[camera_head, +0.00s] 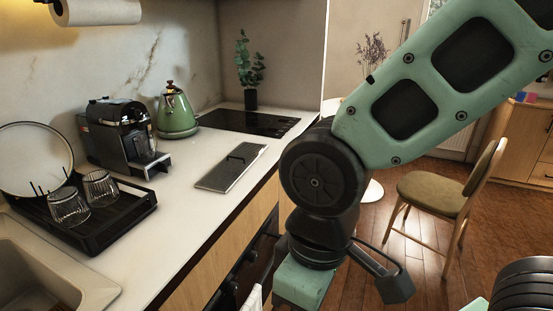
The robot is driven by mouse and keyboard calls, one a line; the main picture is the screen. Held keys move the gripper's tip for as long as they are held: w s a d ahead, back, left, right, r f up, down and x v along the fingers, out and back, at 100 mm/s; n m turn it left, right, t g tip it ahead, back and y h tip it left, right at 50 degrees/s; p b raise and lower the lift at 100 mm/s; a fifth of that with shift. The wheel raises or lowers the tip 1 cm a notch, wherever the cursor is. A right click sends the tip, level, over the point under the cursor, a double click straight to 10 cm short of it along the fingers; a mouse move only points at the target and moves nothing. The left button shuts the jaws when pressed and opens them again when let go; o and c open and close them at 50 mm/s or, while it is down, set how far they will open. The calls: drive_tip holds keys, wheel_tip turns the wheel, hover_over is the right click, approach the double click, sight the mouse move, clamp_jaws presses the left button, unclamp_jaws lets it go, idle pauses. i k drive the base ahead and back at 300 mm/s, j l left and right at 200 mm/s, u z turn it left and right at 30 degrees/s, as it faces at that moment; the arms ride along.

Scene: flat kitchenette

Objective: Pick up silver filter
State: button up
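The silver filter (228,173) is a flat rectangular metal panel with a dark handle on top. It lies flat on the white counter, in front of the black cooktop and close to the counter's front edge. My gripper (318,270) is at the lower middle of the head view, right of the filter and apart from it in the picture. Its fingertips do not show clearly, so I cannot tell whether it is open or shut. The filter is fully visible.
A coffee machine (122,140), green kettle (176,114) and black cooktop (249,122) stand behind the filter. A black dish rack (104,232) with glasses and a plate is at left, beside the sink (45,270). A chair (437,191) stands at right.

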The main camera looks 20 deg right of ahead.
sight(221, 179)
drive_tip(key=u, duration=0.3)
drive_tip(key=i+l+u, duration=0.2)
drive_tip(key=l+u, duration=0.2)
drive_tip(key=i+l+u, duration=0.15)
drive_tip(key=l+u, duration=0.15)
drive_tip(key=u, duration=0.15)
